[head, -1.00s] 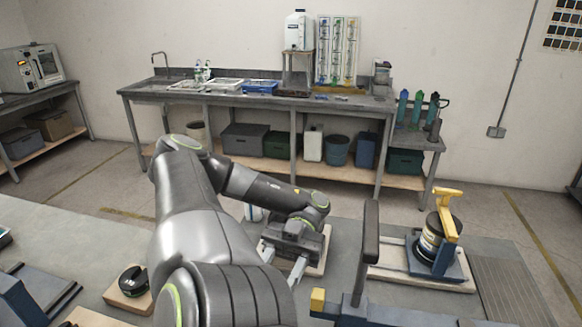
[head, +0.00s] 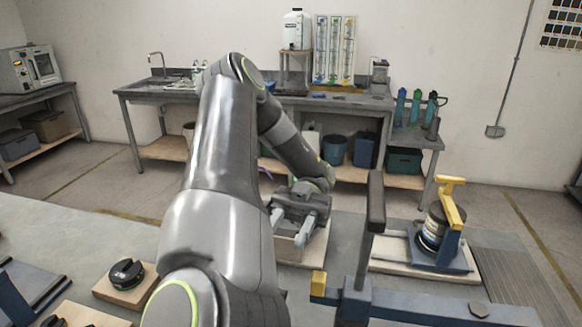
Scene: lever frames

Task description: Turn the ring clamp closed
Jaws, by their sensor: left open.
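My left gripper (head: 290,228) is open, with its two pale fingers apart and pointing down toward me. It is over a pale board (head: 318,247) on the bench, left of the dark upright lever. My arm and gripper hide most of what stands on that board, so I cannot tell whether the ring clamp is there. At the right, a dark round body with a pale band (head: 432,229) stands in a blue frame on another board. A yellow lever (head: 450,203) is above it. The gripper is well apart from it. My right gripper is not in view.
A dark upright lever (head: 376,210) on a blue bar (head: 420,306) with a yellow end block stands in the near middle. A black knob (head: 127,273) on a wooden block is at the lower left. A ribbed plate (head: 518,275) lies at the right.

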